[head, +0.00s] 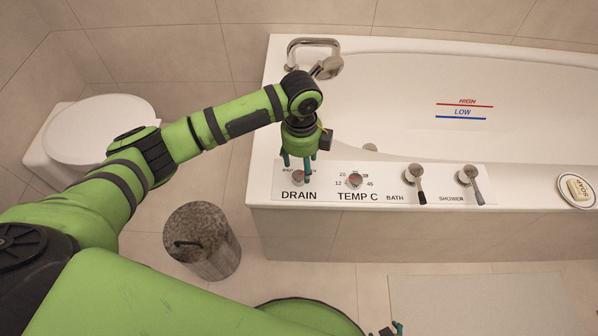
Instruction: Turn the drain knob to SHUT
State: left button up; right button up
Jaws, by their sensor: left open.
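The drain knob (299,177) is a small reddish-topped knob on the white control panel at the tub's front left corner, above the printed word DRAIN. My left gripper (297,165) points down over it, with its teal fingers open to either side of the knob as seen from above. I cannot tell whether the fingers touch it. The gripper partly covers the knob and the small print around it, so its setting cannot be read. Only a bit of my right gripper (393,330) shows at the bottom edge.
The temperature knob (354,180) sits just right of the drain knob, then the bath lever (416,182) and shower lever (470,182). The tap (314,58) stands behind. A soap dish (577,202) is at far right. A bin (203,240) and toilet (98,130) are left.

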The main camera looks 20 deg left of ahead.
aim_at(299, 176)
pick_arm(q)
jog(key=shift+w+a+r, duration=0.25)
jog(key=shift+w+a, duration=0.1)
jog(key=shift+a, duration=0.15)
jog(key=shift+a+f, duration=0.1)
jog(key=shift+f, duration=0.1)
jog(key=shift+f+b, duration=0.5)
jog(key=shift+f, duration=2.7)
pick_arm(e)
jog(key=shift+w+a+t, duration=0.1)
jog(key=shift+w+t, duration=0.3)
jog(key=shift+w, duration=1)
pick_arm(q)
jog(key=c, duration=1.2)
